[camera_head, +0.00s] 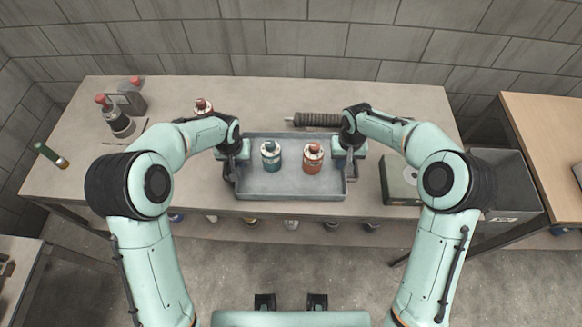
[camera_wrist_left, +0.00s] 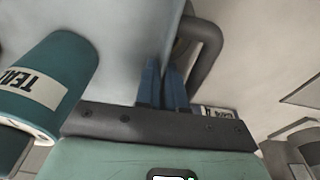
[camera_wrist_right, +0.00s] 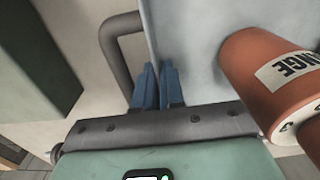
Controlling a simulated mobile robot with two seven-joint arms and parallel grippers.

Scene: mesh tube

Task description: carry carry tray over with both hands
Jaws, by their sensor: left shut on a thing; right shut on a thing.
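The carry tray (camera_head: 290,193) is a shallow blue-grey tray on the table in front of me, with a dark handle at each end. A teal bottle (camera_head: 271,158) and an orange bottle (camera_head: 313,160) stand in it. My left gripper (camera_head: 241,160) is shut on the tray's left end; its blue fingers (camera_wrist_left: 168,85) are at the side wall beside the dark handle (camera_wrist_left: 205,50). My right gripper (camera_head: 345,160) is shut on the right end, its fingers (camera_wrist_right: 150,88) beside the other handle (camera_wrist_right: 115,45). Whether the tray touches the table I cannot tell.
A dark ribbed tube (camera_head: 318,119) lies behind the tray. A red-capped bottle (camera_head: 203,105) stands behind my left arm. A green box (camera_head: 400,182) lies right of the tray. A grey bin (camera_head: 510,180) stands beyond the table's right end. Several items sit at the left.

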